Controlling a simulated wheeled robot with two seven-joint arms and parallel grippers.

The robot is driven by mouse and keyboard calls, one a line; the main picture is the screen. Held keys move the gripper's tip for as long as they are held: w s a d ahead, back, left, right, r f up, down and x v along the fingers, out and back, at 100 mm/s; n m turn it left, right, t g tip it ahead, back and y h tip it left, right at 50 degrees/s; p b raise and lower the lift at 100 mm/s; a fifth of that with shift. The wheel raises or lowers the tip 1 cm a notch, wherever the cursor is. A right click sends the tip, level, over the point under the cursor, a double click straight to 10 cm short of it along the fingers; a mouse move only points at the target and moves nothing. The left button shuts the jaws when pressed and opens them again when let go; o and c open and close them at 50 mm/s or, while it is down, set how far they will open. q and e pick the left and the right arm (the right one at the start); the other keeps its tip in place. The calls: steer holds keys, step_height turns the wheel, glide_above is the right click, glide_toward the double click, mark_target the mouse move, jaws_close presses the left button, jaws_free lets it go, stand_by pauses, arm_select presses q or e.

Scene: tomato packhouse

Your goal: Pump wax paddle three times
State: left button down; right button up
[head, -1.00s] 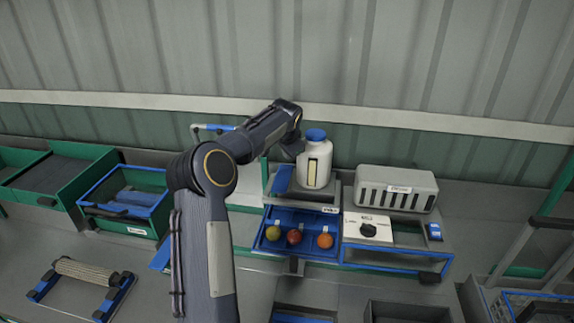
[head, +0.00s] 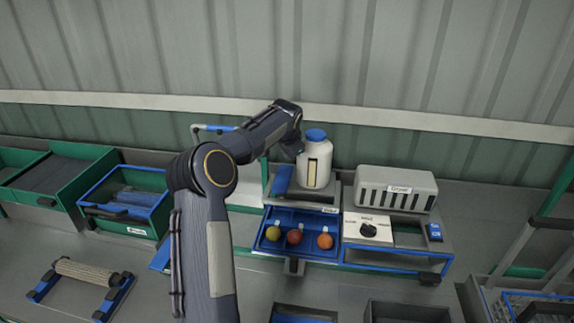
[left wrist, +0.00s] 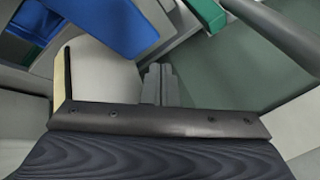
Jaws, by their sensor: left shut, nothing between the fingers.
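The wax unit shows in the head view as a white bottle (head: 316,166) with a blue cap and a pale level strip. A blue paddle (head: 281,180) stands at its left side. My left gripper (head: 292,149) is just above the paddle, at the bottle's left, mostly hidden by my own wrist. In the left wrist view its fingers (left wrist: 160,84) are together and empty. The blue paddle (left wrist: 112,24) lies beyond them there, and the bottle (left wrist: 103,78) is at the left. Contact with the paddle cannot be told. My right gripper is not in view.
In front of the bottle is a blue tray (head: 262,243) with yellow, red and orange fruit. A white dial panel (head: 357,228) and a grey slotted box (head: 397,188) stand to the right. A green crate (head: 126,226) and a roller (head: 82,271) are at the left.

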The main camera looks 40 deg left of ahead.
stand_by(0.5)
arm_select(q)
steer(key=shift+s+f+b, duration=0.1)
steer(key=shift+f+b, duration=0.25)
steer(key=shift+f, duration=0.05)
